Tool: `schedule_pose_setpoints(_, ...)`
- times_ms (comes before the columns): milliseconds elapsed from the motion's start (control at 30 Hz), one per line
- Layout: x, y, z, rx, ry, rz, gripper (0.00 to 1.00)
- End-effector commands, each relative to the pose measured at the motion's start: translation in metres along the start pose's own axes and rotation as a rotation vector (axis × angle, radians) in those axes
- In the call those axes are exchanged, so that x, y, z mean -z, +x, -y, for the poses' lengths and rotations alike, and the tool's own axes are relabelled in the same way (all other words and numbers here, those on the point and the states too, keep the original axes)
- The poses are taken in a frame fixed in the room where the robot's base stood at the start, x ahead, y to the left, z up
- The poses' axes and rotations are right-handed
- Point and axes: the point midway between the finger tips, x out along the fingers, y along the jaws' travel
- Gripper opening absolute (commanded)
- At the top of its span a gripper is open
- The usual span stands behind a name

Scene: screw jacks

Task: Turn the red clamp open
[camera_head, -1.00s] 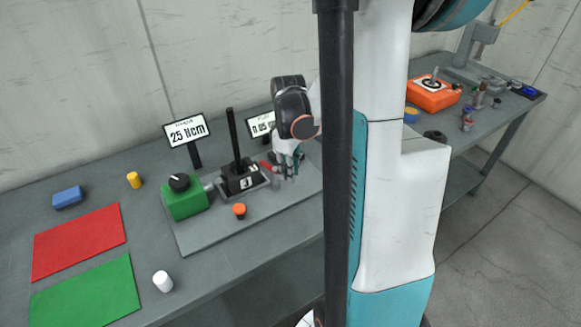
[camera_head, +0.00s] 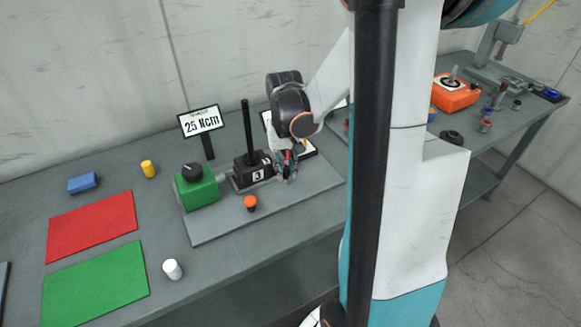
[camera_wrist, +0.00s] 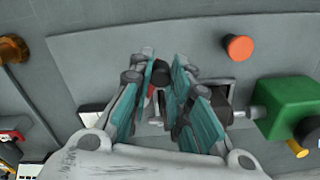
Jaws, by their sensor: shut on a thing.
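The red clamp (camera_head: 287,157) is a small red lever at the right side of the black screw jack (camera_head: 248,178), mostly hidden by my fingers in the head view. A sliver of the red clamp also shows between my fingers in the wrist view (camera_wrist: 151,91). My gripper (camera_head: 287,174) is shut on the red clamp, low over the grey base plate. In the wrist view, the teal-padded fingers of my gripper (camera_wrist: 160,75) stand on both sides of a dark knob and the red part. The jack is largely covered there by the right finger.
A green box (camera_head: 198,191) with a black knob stands left of the jack. An orange button (camera_head: 250,203) sits in front. A "25 Ncm" sign (camera_head: 201,121) stands behind, and another sign is partly hidden by my arm. Red (camera_head: 92,226) and green mats lie left.

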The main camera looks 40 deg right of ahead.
Motion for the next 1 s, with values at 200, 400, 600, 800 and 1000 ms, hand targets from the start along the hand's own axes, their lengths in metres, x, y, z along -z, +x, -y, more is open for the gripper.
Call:
schedule_pose_setpoints(200, 0.0009, 0.0006, 0.0069, 0.001, 0.121, 0.003, 0.0)
schedule_pose_setpoints(400, 0.0022, 0.0006, 0.0099, 0.001, 0.183, 0.003, 0.0)
schedule_pose_setpoints(600, 0.0028, 0.0006, 0.0111, 0.001, 0.206, 0.003, 0.0)
schedule_pose_setpoints(800, 0.0028, 0.0006, 0.0113, 0.001, 0.208, 0.003, 0.0)
schedule_pose_setpoints(1000, 0.0028, 0.0005, 0.0114, 0.002, 0.207, 0.003, 0.29)
